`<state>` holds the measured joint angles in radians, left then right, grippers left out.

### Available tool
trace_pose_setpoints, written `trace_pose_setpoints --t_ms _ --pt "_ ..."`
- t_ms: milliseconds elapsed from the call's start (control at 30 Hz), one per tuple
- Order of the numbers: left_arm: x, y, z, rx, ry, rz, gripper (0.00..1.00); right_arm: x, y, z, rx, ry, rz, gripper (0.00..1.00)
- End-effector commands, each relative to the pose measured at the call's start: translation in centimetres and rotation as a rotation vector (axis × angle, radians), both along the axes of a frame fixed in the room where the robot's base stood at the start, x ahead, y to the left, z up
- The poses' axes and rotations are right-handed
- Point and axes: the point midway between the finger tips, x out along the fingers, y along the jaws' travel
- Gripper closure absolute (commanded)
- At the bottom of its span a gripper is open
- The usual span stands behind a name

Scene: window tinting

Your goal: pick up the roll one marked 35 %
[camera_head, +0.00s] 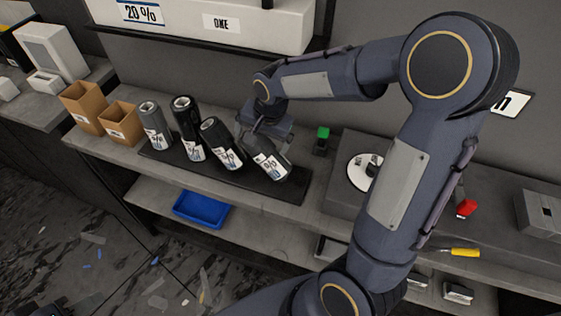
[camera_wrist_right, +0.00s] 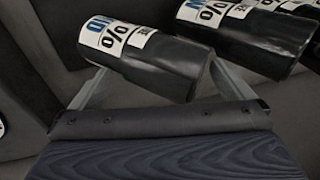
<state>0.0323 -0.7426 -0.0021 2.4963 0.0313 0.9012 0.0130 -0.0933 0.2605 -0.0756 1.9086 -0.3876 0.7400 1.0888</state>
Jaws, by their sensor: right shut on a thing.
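Several dark rolls with white labels lean in a row on a black rack (camera_head: 290,187) on the counter. My right gripper (camera_head: 263,140) reaches down from behind onto the rightmost roll (camera_head: 272,165) and is shut on it. In the right wrist view this roll (camera_wrist_right: 160,68) lies between the two fingers of my right gripper (camera_wrist_right: 158,88). Its label shows a % sign, but I cannot read the number. A neighbouring roll (camera_wrist_right: 265,40) is close on the right there. A dark piece at the bottom left edge seems to be my left gripper (camera_head: 38,309), mostly cut off.
Two brown cardboard boxes (camera_head: 83,108) stand left of the rack. A blue tray (camera_head: 201,210) sits on the lower shelf. A green-topped item (camera_head: 322,134) and a white disc (camera_head: 362,172) are right of the rack. Above hangs a shelf with a "20 %" sign (camera_head: 141,12).

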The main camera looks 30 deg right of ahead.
Motion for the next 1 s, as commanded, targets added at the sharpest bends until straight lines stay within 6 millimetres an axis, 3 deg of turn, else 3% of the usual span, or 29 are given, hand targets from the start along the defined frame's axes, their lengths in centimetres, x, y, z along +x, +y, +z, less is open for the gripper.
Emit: trace_pose_setpoints --t_ms 33,167,533,600,633,667,767,800,1000 --pt "0.0 0.0 -0.4 0.0 0.0 0.0 0.64 -6.4 -2.4 -3.2 -0.074 0.289 -0.009 0.17" --pt "0.0 0.0 -0.3 0.0 0.0 0.0 0.64 -6.3 -2.4 -3.1 -0.074 0.287 -0.009 0.31" --pt "0.0 0.0 -0.3 0.0 0.0 0.0 0.64 -6.2 -2.4 -2.4 -0.075 0.285 -0.008 0.31" --pt "0.0 0.0 -0.3 0.0 0.0 0.0 0.64 -6.2 -2.4 -1.8 -0.075 0.285 -0.009 0.41" --pt "0.0 0.0 -0.2 0.0 0.0 0.0 0.64 -6.2 -2.4 -1.4 -0.074 0.283 -0.009 0.42" --pt "0.0 0.0 -0.2 0.0 0.0 0.0 0.64 -6.2 -2.4 -0.9 -0.075 0.282 -0.009 0.49" --pt "0.0 0.0 -0.3 0.0 0.0 0.0 0.64 -6.7 -2.5 0.7 -0.074 0.282 -0.01 0.92" --pt "0.0 0.0 -0.4 0.0 0.0 0.0 0.64 -7.3 -2.6 1.4 -0.074 0.28 -0.01 1.0" --pt "0.0 0.0 -0.6 0.0 0.0 0.0 0.64 -10.4 -3.0 5.3 -0.071 0.278 -0.013 1.0"
